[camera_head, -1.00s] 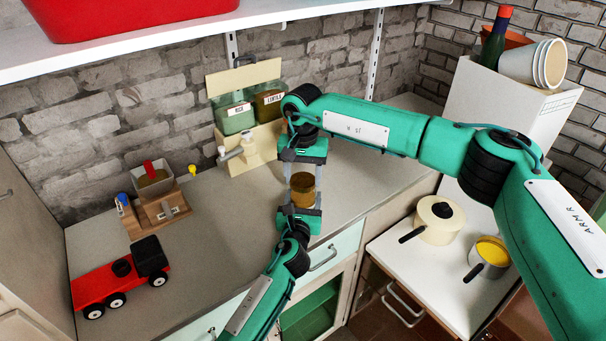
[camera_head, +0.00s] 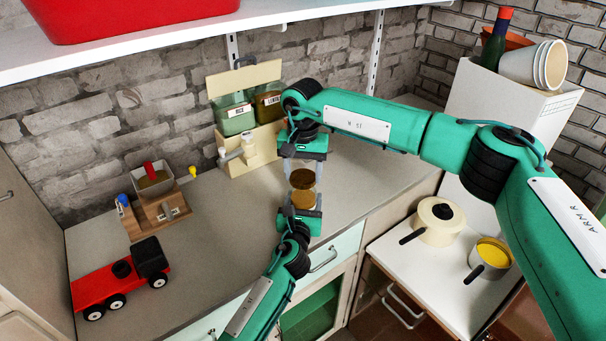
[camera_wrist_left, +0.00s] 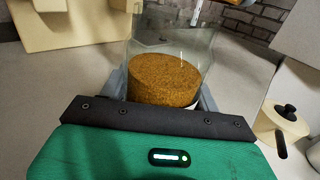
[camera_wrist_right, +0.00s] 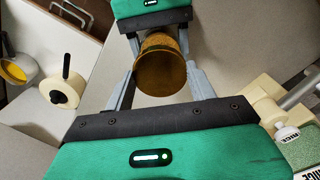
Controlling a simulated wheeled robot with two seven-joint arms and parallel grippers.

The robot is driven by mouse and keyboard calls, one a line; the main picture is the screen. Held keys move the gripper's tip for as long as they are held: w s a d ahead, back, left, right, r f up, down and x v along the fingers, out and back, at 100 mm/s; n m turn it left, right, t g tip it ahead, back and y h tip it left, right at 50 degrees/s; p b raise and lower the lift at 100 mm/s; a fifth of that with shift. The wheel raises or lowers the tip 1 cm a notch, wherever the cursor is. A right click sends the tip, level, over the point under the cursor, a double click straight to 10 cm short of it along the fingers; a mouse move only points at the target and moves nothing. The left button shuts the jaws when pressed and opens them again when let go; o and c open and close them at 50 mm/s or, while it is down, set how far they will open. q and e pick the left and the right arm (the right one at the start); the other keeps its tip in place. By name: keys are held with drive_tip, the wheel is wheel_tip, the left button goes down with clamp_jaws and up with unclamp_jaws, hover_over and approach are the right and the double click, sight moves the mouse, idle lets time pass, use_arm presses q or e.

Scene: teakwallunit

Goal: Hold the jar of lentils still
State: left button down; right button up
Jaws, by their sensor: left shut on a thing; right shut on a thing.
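The jar of lentils (camera_head: 304,200) is between my two grippers above the counter. It is clear glass with orange-brown lentils in its lower part, as the left wrist view shows (camera_wrist_left: 165,80). My left gripper (camera_head: 303,203) comes from the front and is shut on the jar's lower part. My right gripper (camera_head: 303,176) comes from behind and is shut at the lid end. Whether the jar touches the counter cannot be told.
Behind stands a cream rack (camera_head: 252,150) with green-tinted rice and lentil containers. A wooden grinder (camera_head: 155,205) and a red toy truck (camera_head: 118,280) are at left. A lidded pot (camera_head: 440,220) and a small yellow-filled pan (camera_head: 490,258) are at right. The counter between truck and grippers is clear.

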sight(303, 177)
use_arm(q)
drive_tip(key=shift+f, duration=0.25)
use_arm(e)
drive_tip(key=shift+r, duration=0.35)
drive_tip(key=shift+r, duration=2)
use_arm(q)
drive_tip(key=c, duration=0.7)
unclamp_jaws()
drive_tip(key=o, duration=0.4)
drive_tip(key=shift+r, duration=0.1)
drive_tip(key=shift+o, duration=0.2)
drive_tip(key=shift+s, duration=0.1)
drive_tip(key=s, duration=0.3)
drive_tip(key=s+a, duration=0.1)
drive_tip(key=s, duration=0.3)
drive_tip(key=s+b, duration=0.1)
drive_tip(key=s, duration=0.3)
drive_tip(key=shift+s+a, duration=0.25)
drive_tip(key=shift+a, duration=0.15)
use_arm(e)
drive_tip(key=shift+f, duration=0.5)
use_arm(q)
drive_tip(key=shift+s, duration=0.15)
